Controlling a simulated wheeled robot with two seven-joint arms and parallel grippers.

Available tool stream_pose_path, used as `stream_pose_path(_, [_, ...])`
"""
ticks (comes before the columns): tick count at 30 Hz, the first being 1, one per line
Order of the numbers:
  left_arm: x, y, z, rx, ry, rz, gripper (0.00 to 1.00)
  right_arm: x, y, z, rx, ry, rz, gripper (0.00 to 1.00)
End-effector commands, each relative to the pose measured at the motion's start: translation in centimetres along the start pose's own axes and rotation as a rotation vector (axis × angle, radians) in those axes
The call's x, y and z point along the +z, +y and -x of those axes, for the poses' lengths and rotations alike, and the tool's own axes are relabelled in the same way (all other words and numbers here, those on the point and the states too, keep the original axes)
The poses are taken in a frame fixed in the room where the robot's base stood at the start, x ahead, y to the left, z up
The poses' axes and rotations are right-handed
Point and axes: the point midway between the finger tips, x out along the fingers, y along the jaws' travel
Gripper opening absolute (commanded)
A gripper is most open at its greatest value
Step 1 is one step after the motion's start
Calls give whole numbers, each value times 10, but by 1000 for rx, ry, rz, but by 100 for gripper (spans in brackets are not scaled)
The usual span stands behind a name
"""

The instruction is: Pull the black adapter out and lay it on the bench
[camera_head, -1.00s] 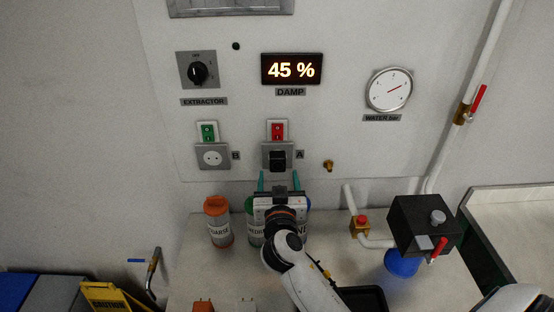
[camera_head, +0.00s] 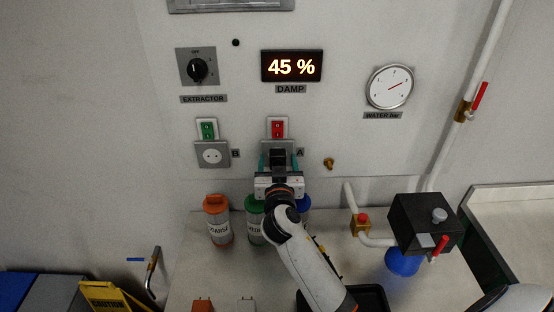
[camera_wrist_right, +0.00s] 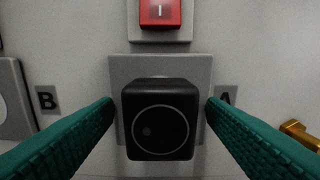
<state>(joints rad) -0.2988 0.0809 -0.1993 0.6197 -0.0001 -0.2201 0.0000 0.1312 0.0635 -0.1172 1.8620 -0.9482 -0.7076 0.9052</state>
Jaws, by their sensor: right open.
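The black adapter (camera_head: 278,157) is plugged into socket A (camera_head: 267,147) on the wall, below a red switch (camera_head: 277,129). In the right wrist view the adapter (camera_wrist_right: 160,120) is a dark rounded block with a ring on its front face. My right gripper (camera_head: 279,161) is open, with one teal finger on each side of the adapter. In the wrist view gaps show between the adapter and both fingers (camera_wrist_right: 160,118). The bench (camera_head: 190,262) lies below, partly hidden by my right arm. My left gripper is not seen.
Socket B (camera_head: 212,156) with a green switch is to the left. Bottles with orange (camera_head: 217,222), green (camera_head: 255,228) and blue lids stand at the back of the bench. A black tray (camera_head: 372,298) sits in front. A black box (camera_head: 424,224) and pipes are at right.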

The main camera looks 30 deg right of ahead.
Motion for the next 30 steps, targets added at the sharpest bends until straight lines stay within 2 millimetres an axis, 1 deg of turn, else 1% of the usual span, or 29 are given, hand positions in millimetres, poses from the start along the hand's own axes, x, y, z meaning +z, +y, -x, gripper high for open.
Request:
stream_pose_path(10, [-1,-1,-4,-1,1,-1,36,-1,0,0,-1,0,-3,65])
stream_pose_path(25, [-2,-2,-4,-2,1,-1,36,0,0,0,0,0,0,65])
stream_pose_path(30, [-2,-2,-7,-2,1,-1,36,-1,0,0,0,0,-3,65])
